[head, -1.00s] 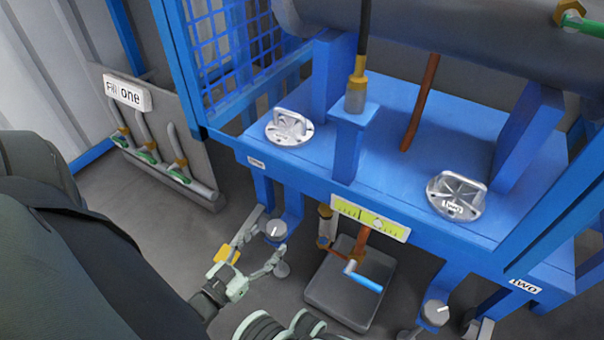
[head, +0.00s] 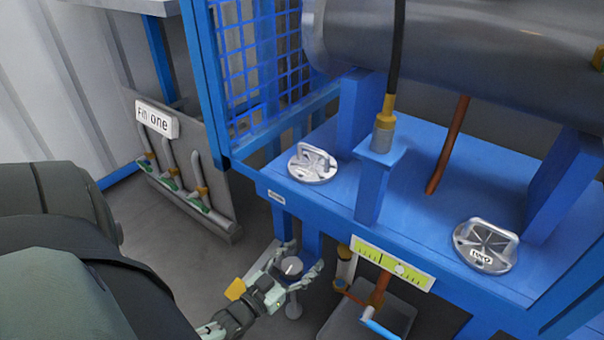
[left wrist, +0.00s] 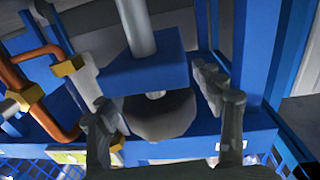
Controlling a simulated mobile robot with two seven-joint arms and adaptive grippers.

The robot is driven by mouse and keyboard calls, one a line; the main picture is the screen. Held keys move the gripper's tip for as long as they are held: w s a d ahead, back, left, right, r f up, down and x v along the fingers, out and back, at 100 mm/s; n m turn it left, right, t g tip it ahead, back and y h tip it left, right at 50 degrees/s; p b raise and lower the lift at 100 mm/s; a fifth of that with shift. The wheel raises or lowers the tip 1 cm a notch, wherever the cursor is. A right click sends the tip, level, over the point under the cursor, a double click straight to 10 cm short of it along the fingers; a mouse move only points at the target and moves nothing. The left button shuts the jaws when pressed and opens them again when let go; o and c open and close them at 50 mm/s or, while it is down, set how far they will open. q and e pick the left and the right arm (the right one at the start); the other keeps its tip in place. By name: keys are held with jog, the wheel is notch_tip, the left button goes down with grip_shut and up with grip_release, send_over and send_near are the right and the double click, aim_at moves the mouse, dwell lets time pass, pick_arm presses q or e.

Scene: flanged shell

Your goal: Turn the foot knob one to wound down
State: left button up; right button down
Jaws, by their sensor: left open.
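Foot knob one is a round grey knob with a white mark (head: 291,267), below the left front corner of the blue frame. My left gripper (head: 301,257) comes in from the lower left, with its fingers spread on either side of the knob. In the left wrist view the knob (left wrist: 162,118) is a dark grey round shape against a blue bracket, between the two open fingers (left wrist: 165,105). I cannot tell whether either finger touches it. My right gripper is not in view.
The blue frame (head: 330,213) carries a grey tank (head: 450,50) and two silver flanged plates. A yellow-green gauge (head: 392,264) and a copper pipe are right of the knob. Floor between panel and frame is clear.

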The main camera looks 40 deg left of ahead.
pick_arm(q)
jog(key=c, duration=1.3)
jog(key=shift+c, duration=0.4)
